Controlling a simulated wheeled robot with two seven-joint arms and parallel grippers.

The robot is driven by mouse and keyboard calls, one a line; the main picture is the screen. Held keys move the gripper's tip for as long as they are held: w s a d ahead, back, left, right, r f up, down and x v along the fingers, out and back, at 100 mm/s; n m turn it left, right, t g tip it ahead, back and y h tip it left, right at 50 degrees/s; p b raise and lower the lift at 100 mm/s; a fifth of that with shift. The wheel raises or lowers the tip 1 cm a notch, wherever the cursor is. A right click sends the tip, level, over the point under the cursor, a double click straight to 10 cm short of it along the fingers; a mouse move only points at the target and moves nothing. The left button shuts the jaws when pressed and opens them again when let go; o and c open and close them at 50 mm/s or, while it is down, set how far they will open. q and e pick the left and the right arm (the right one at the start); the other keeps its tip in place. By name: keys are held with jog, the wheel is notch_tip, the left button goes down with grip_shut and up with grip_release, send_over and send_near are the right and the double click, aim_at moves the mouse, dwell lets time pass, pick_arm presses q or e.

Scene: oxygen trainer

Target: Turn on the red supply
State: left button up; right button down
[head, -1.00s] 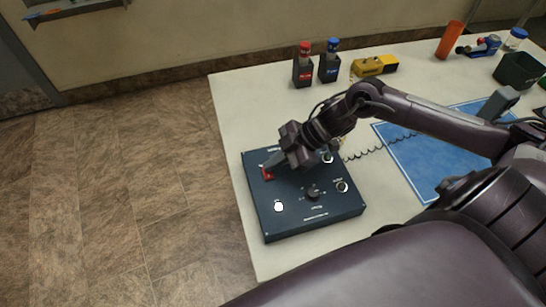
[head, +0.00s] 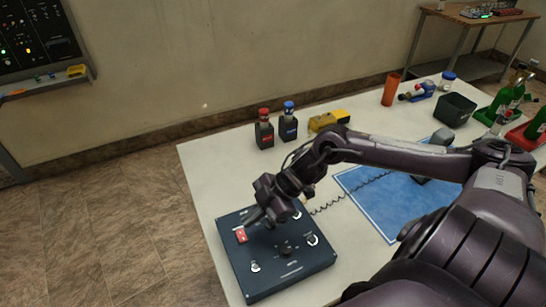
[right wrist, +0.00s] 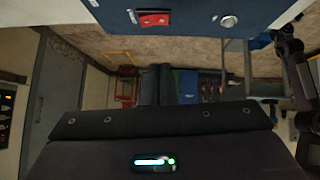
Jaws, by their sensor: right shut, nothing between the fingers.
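A dark control box (head: 275,265) sits on the near left part of the white table. A red switch (head: 241,235) is at the left of its top face. It also shows in the right wrist view (right wrist: 154,19) as a red rocker with a pale mark. I cannot tell its on or off position. My right gripper (head: 251,218) is shut and empty, close above and behind the red switch. The switch is uncovered, with a small gap to the fingertips in the picture. The box also has a dark knob (head: 287,249) and several pale round controls. My left gripper is not in view.
Red-capped (head: 264,128) and blue-capped (head: 288,121) bottles in dark holders stand behind the box, beside a yellow device (head: 328,120). A coiled cord runs right across a blue mat (head: 360,190). An orange cup (head: 391,90) and green bottles (head: 510,96) stand farther right.

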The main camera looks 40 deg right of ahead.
jog(key=p+v, duration=0.8)
jog(key=shift+d, duration=0.15)
jog(key=shift+f, duration=0.1)
